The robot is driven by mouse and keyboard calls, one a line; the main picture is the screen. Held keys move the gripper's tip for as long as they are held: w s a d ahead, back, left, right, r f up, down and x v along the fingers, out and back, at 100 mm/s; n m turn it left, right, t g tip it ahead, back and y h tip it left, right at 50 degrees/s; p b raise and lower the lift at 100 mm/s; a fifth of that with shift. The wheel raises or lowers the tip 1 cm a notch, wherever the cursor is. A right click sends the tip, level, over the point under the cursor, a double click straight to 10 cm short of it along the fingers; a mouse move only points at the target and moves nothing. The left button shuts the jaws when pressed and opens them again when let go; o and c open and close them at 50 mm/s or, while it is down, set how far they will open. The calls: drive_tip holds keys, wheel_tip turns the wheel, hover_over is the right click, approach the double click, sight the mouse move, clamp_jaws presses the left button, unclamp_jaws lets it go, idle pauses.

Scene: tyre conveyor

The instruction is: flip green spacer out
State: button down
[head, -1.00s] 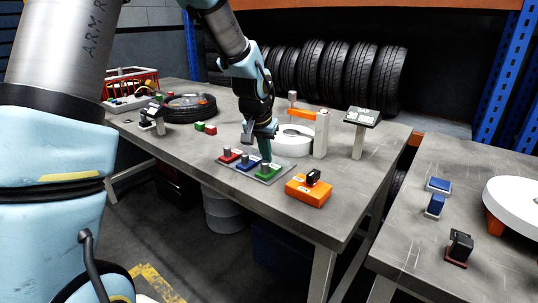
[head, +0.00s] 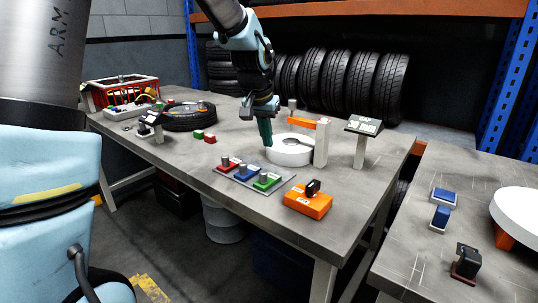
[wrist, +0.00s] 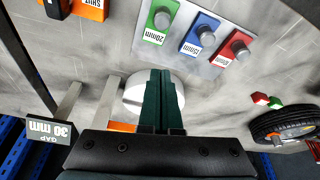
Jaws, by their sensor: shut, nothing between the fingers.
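The green spacer (head: 267,183), marked 20 mm in the wrist view (wrist: 155,28), sits on a grey plate (head: 240,190) beside a blue block (head: 246,174) and a red block (head: 228,167). Each block carries a grey knob. The green one is at the plate's right end in the head view. My gripper (head: 266,143) is above and behind the plate, clear of all three blocks. Its dark green fingers (wrist: 161,85) are closed together with nothing between them. They overlap the white round disc in both views.
The white disc (head: 290,155) stands behind the plate, next to a pale post (head: 321,143) and a sign reading GAP 30 mm (wrist: 47,131). An orange box (head: 308,203) with a black switch is right of the plate. Small red (head: 209,140) and green (head: 198,134) cubes lie left.

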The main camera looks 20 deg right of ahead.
drive_tip(key=shift+v, duration=1.25)
drive_tip(key=s+a+f+n+y, duration=0.1)
drive_tip(key=a+f+n, duration=0.15)
drive_tip(key=a, duration=0.75)
drive_tip(key=a+f+n+y, duration=0.1)
drive_tip(key=a+f+n, duration=0.15)
drive_tip(key=a, duration=0.75)
drive_tip(key=s+a+f+n+g, duration=0.1)
drive_tip(key=s+a+f+n, duration=0.2)
drive_tip(key=s+a, duration=0.5)
drive_tip(key=a+f, duration=0.1)
drive_tip(key=a, duration=0.3)
drive_tip(key=shift+s+f+y, duration=0.15)
drive_tip(key=shift+f+y, duration=0.15)
drive_tip(key=shift+f, duration=0.05)
